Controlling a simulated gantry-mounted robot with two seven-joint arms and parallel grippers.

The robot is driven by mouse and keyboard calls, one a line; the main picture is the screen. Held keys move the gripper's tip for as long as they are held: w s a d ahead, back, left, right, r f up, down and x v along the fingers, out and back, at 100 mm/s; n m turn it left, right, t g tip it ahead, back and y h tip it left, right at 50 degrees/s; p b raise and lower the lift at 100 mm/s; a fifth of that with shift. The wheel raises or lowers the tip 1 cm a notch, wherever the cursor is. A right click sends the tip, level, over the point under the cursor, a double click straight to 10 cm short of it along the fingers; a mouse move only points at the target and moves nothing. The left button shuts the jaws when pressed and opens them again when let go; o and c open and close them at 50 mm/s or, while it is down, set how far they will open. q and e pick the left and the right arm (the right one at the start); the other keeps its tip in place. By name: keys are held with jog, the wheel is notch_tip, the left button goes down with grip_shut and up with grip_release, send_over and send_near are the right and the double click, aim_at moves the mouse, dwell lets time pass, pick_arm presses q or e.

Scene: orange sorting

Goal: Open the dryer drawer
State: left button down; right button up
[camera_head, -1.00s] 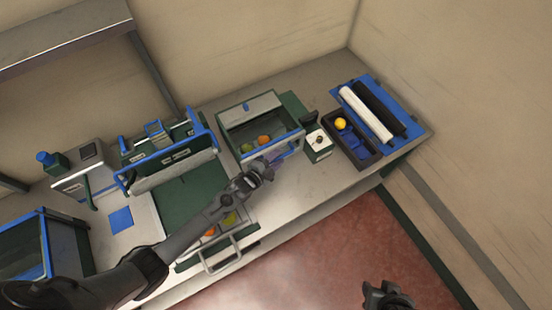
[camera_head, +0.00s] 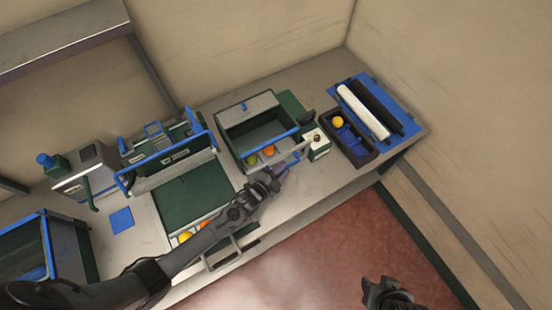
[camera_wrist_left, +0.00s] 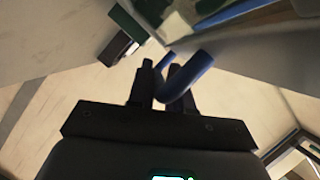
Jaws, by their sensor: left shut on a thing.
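The dryer (camera_head: 246,104) is a green and grey box with a blue edge at the middle of the bench in the head view. Its drawer (camera_head: 288,156) stands out at the front, with an orange fruit (camera_head: 268,150) and a greenish one (camera_head: 252,159) in the opening behind it. My left gripper (camera_head: 274,180) is at the drawer's front, shut on the blue handle. The handle (camera_wrist_left: 190,78) also shows between the fingers in the left wrist view. My right gripper (camera_head: 386,293) hangs over the red floor, away from the bench; its jaw opening is unclear.
A small green and white box (camera_head: 317,143) stands close to the right of the drawer. A dark tray (camera_head: 352,152) holds a yellow fruit (camera_head: 338,121). A metal-handled tray (camera_head: 226,255) sits at the bench front, partly hidden by my left arm. Floor in front is free.

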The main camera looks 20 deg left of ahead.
pick_arm(q)
jog(key=s+d+p, duration=0.1)
jog(key=s+d, duration=0.7)
jog(key=d, duration=0.3)
jog(key=shift+s+d, duration=0.15)
jog(key=shift+s, duration=0.05)
jog(key=c, duration=1.1)
grip_release()
jog(key=v, duration=1.1)
jog(key=shift+w, duration=0.1)
